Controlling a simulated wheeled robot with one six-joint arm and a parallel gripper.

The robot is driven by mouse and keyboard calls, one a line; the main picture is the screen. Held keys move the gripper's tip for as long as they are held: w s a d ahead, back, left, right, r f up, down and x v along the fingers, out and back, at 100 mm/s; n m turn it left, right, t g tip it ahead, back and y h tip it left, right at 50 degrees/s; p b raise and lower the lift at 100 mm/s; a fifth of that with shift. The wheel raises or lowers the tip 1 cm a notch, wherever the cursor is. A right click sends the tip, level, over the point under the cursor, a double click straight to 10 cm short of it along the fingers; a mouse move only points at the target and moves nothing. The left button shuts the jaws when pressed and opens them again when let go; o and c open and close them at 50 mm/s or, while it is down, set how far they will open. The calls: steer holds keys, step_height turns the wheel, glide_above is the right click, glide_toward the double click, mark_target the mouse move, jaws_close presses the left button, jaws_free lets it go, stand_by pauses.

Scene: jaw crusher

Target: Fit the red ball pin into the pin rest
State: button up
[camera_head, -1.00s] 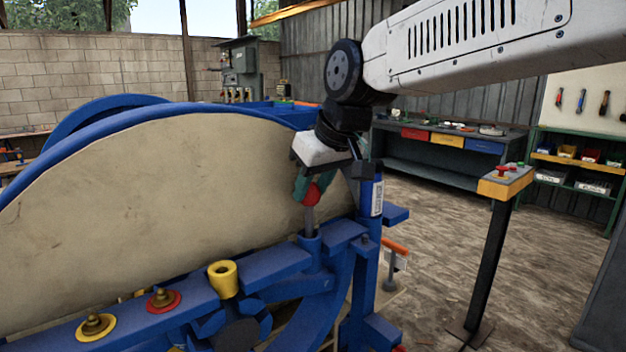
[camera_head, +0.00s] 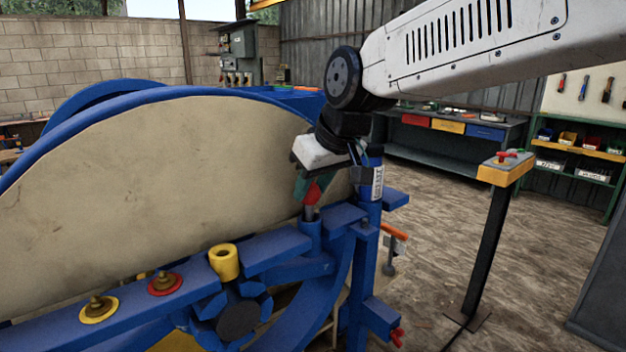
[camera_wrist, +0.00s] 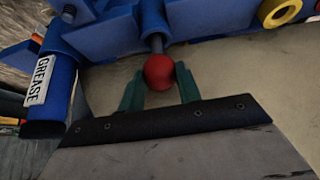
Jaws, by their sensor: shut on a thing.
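The red ball pin has a red ball head (camera_head: 312,194) and a grey shank. My gripper (camera_wrist: 160,76) is shut on the ball, with one green finger on each side. The pin stands nearly upright, shank down, over a blue upright tube (camera_head: 310,238) on the blue frame, which looks like the pin rest. A short length of grey shank (camera_wrist: 156,43) shows between ball and tube. The lower end of the shank is hidden, seemingly inside the tube's mouth. In the wrist view the shank runs up to the blue part (camera_wrist: 151,14).
A blue grease cylinder (camera_head: 371,180) stands close to the right of my gripper. The large beige-faced wheel (camera_head: 150,185) is close on the left. A yellow cup (camera_head: 224,262) sits on the blue frame. A yellow-topped button post (camera_head: 504,170) stands farther right over open floor.

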steer(key=shift+f, duration=1.3)
steer(key=o, duration=1.1)
steer(key=shift+o, duration=0.2)
steer(key=v, duration=0.7)
steer(key=shift+r, duration=0.4)
steer(key=shift+s+d+f, duration=0.1)
steer(key=shift+s, duration=0.15)
steer(key=s+d+f+m+g+h, duration=0.1)
steer(key=s+d+f+m, duration=0.1)
steer(key=s+d+f, duration=0.2)
steer(key=s+d+f+m+g+h, duration=0.1)
steer(key=s+d+f+m, duration=0.1)
steer(key=s+d+f, duration=0.3)
steer(key=s+d+f+m+g+h, duration=0.1)
steer(key=s+d+f, duration=0.3)
steer(key=s+d, duration=0.7)
steer(key=s+m, duration=0.1)
steer(key=s, duration=0.2)
steer(key=shift+f+m+g, duration=0.35)
steer(key=shift+m+g, duration=0.05)
